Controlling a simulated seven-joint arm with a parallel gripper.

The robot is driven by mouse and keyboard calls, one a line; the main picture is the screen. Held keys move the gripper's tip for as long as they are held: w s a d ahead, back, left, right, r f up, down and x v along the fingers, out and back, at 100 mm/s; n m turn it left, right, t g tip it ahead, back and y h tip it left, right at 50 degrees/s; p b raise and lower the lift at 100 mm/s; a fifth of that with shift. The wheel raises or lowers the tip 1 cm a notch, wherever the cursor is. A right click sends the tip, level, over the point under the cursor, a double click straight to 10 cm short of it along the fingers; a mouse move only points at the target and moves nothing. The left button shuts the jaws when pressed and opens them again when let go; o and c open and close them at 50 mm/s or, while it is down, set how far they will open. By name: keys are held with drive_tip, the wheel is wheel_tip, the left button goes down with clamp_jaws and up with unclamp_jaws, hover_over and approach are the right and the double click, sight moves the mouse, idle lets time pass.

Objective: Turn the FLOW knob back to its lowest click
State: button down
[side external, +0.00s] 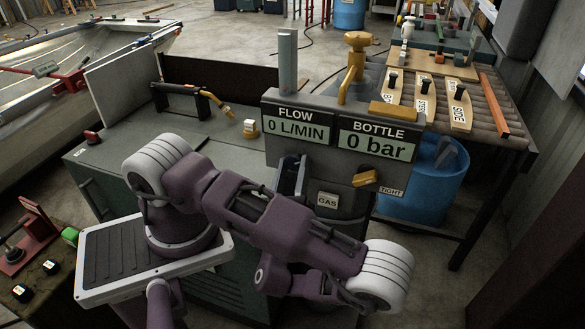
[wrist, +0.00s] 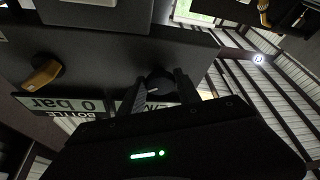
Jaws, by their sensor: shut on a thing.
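The dark round FLOW knob (wrist: 158,84) sits on the grey panel (side external: 328,165) and has a pale mark on its face. My gripper (wrist: 162,76) is shut on it, one finger at each side, in the wrist view. In the side view my gripper (side external: 292,178) is at the panel below the FLOW display (side external: 297,130), and its fingers hide the knob. The FLOW display reads 0 L/MIN. The BOTTLE display (side external: 374,147) beside it reads 0 bar.
A yellow knob (side external: 366,179) stands out from the panel near the TIGHT label (side external: 391,191); a GAS label (side external: 327,199) is between it and my gripper. A yellow valve (side external: 356,65) rises behind the panel. A blue drum (side external: 425,190) stands to the right.

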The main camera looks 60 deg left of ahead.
drive_tip(key=n+g, duration=0.1)
drive_tip(key=n, duration=0.2)
drive_tip(key=n+g, duration=0.2)
drive_tip(key=n, duration=0.2)
drive_tip(key=shift+w+d+r+n+g+y, duration=0.1)
drive_tip(key=shift+d+r+n+g+y, duration=0.05)
drive_tip(key=shift+n+g+y, duration=0.15)
drive_tip(key=n+g, duration=0.1)
drive_tip(key=n, duration=0.2)
drive_tip(key=n+g+h, duration=0.1)
drive_tip(key=n, duration=0.2)
drive_tip(key=shift+r, duration=0.2)
drive_tip(key=shift+n, duration=0.3)
drive_tip(key=c, duration=0.9)
unclamp_jaws()
drive_tip(key=v, duration=0.7)
drive_tip(key=shift+d+r, duration=0.1)
drive_tip(key=shift+r, duration=0.05)
